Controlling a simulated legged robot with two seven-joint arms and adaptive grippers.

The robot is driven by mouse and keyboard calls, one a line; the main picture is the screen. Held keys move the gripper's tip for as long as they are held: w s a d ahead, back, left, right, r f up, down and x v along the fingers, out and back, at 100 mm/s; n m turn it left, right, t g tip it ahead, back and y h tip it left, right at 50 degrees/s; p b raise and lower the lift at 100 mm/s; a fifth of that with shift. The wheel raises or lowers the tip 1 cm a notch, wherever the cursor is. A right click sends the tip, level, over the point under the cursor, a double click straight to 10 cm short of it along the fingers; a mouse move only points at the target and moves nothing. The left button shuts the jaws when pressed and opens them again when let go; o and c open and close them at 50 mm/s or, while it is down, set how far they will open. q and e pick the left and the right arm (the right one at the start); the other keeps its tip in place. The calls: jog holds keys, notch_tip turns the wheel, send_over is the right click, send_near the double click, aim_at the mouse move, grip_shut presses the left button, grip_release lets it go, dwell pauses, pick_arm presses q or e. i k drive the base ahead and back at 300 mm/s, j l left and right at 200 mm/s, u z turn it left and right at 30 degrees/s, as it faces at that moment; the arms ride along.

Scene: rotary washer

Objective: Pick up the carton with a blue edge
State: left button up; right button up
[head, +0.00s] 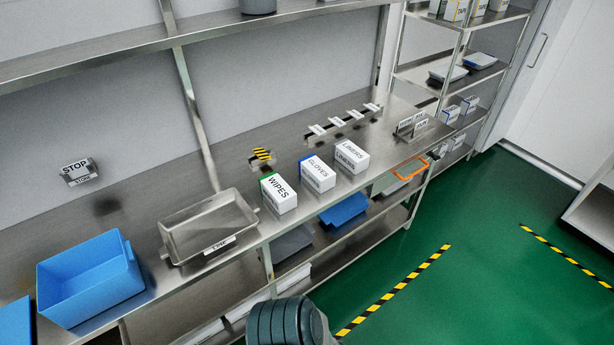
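The carton with a blue edge (317,174) is white, is marked GLOVES and stands upright on the steel bench. It is between a green-edged WIPES carton (279,195) on its left and a LINERS carton (350,159) on its right. The three cartons stand in a row near the bench's front edge with small gaps between them. Neither of my grippers shows in the head view. A dark rounded part at the bottom middle seems to be mine, with no fingers visible.
A steel tray (171,241) and a blue bin (133,277) stand left of the cartons. A STOP block (76,171) is behind. A shelf (120,58) runs above the bench (232,172). Green floor (385,270) with striped tape is open at the right.

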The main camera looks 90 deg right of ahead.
aim_at(321, 178)
jog(key=z, duration=3.15)
jog(key=i+l, duration=0.05)
